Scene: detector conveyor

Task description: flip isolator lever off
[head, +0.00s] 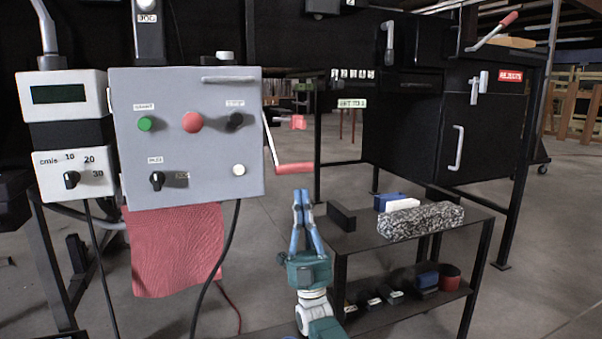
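A lever with a thin grey arm and a red grip (295,168) sticks out from the right side of the grey control box (185,85). Its arm slopes down and the grip points right; I take it for the isolator lever. My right gripper (301,193) points up from below, with its blue fingertips together just under the red grip. Nothing shows between the fingers. I cannot tell whether the tips touch the grip.
A black shelf cart (345,238) with a speckled block (420,221) stands right of my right gripper. Another red-gripped lever (490,33) is at the upper right, above the rejects cabinet (497,85). A red cloth (175,248) and cables hang below the control box.

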